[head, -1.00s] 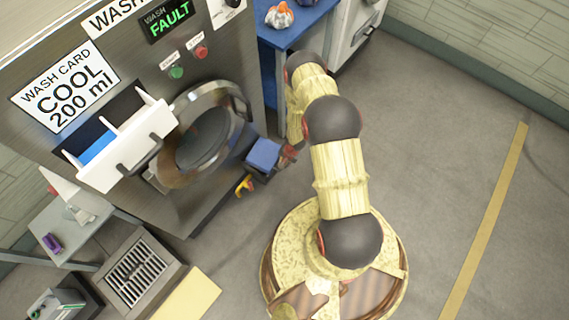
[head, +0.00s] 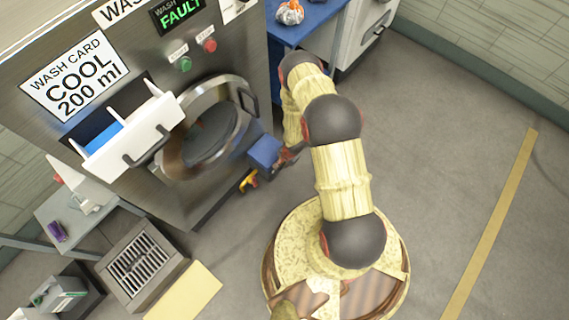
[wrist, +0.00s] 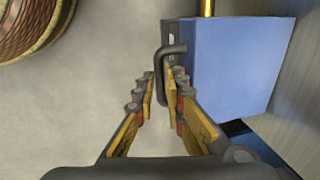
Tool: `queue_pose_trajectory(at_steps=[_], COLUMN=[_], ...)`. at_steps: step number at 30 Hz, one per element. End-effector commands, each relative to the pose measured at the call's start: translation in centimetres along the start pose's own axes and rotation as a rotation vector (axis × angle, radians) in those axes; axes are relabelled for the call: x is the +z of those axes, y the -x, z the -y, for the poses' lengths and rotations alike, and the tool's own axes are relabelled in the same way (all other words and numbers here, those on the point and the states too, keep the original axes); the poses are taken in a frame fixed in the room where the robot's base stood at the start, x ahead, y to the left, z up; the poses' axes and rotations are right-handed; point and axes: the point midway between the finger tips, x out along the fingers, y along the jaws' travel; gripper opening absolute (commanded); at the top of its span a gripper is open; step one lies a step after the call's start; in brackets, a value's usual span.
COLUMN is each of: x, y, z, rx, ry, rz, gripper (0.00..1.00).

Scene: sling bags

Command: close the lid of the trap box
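The trap box appears to be the blue box (head: 265,152) low on the machine's front, below right of the round door. In the wrist view, its blue face (wrist: 235,65) fills the upper right, with a dark bent handle (wrist: 160,72) on its left side. My gripper (wrist: 164,88) is open, with the handle between its fingertips. I cannot tell whether either finger touches it. In the head view, my gripper is partly hidden and too small to read. I cannot tell the lid's position.
The machine's round door (head: 210,128) and a pulled-out white drawer (head: 135,135) stick out nearby. A floor grate (head: 140,265) lies at lower left. A blue table (head: 300,25) stands behind my arm. The floor at right is clear.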

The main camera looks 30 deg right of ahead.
Motion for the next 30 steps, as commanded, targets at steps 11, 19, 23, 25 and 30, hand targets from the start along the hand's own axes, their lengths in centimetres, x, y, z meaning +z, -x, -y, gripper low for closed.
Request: queue_pose_trajectory(at_steps=[11, 19, 23, 25, 30], x=[0.0, 0.0, -0.1, -0.1, -0.1], y=[0.0, 0.2, 1.4, 2.5, 5.7], z=[0.0, 0.1, 0.1, 0.1, 0.2], rx=[0.0, 0.0, -0.001, -0.001, -0.002], ry=[0.003, 0.003, 0.002, 0.002, 0.002], rz=[0.0, 0.0, 0.0, -0.001, -0.001], gripper=[0.29, 0.29, 0.29, 0.29, 0.29])
